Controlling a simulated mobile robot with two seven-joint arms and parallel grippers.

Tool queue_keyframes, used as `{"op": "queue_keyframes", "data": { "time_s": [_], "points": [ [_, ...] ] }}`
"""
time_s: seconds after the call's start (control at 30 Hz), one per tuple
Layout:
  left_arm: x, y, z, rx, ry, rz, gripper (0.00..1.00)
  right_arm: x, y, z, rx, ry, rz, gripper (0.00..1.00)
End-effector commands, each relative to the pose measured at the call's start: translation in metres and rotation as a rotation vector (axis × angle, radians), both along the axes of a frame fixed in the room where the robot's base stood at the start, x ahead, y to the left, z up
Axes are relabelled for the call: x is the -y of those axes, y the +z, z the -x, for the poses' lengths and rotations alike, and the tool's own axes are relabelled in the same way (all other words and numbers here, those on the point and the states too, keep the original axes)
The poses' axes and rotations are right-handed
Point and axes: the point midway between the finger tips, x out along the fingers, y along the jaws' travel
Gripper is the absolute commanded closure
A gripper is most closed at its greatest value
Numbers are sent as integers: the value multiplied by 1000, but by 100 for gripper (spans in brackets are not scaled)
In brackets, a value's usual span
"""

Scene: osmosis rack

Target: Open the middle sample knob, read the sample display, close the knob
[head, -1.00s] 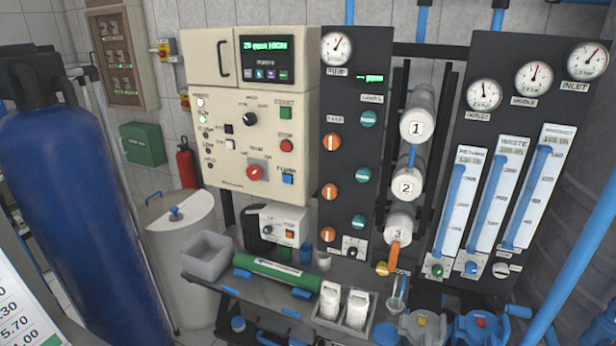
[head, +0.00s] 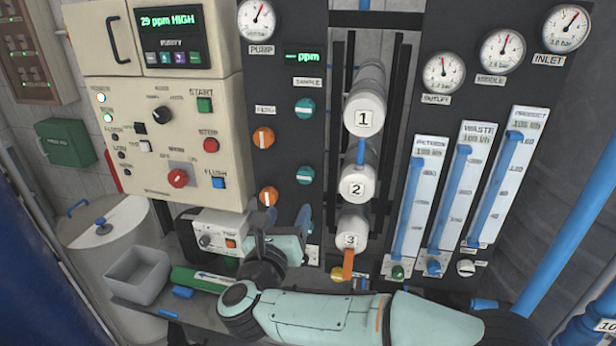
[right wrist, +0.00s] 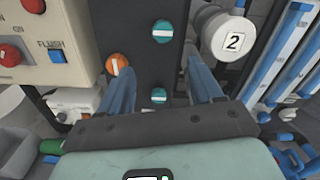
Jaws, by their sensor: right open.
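The teal sample knobs are in a column on the dark panel. The middle sample knob (head: 305,175) has its white bar level; it also shows in the right wrist view (right wrist: 162,31). The upper sample knob (head: 304,107) also has a level bar. The lower one (right wrist: 158,95) shows between my fingers in the wrist view. The sample display (head: 305,57) shows green "ppm"; any digits are unreadable. My right gripper (head: 287,217) is open and empty, below the middle knob, with blue fingers (right wrist: 160,70) pointing at the panel. My left gripper is not in view.
Orange knobs (head: 263,138) stand left of the sample column. White cylinder 2 (head: 357,185) lies close right of it. The control box (head: 165,140) with FLUSH button (head: 218,182) is further left. A shelf with a grey bin (head: 138,275) lies below.

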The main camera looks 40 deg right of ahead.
Motion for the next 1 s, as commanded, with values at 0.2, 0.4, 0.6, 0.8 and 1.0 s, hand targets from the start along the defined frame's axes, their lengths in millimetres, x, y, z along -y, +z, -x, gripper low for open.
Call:
{"op": "queue_keyframes", "data": {
  "time_s": [0.2, 0.4, 0.6, 0.8, 1.0],
  "points": [
    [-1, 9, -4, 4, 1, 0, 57, 15, 9, -6, 36, -22, -25, 35],
    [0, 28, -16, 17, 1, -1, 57, 49, 11, -32, 35, -22, -23, 35],
    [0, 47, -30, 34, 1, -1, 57, 80, 11, -59, 36, -19, -24, 35],
    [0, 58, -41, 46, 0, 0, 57, 99, 10, -74, 37, -16, -23, 35],
    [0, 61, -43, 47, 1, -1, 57, 105, 7, -78, 35, -16, -21, 35]
  ]
}}
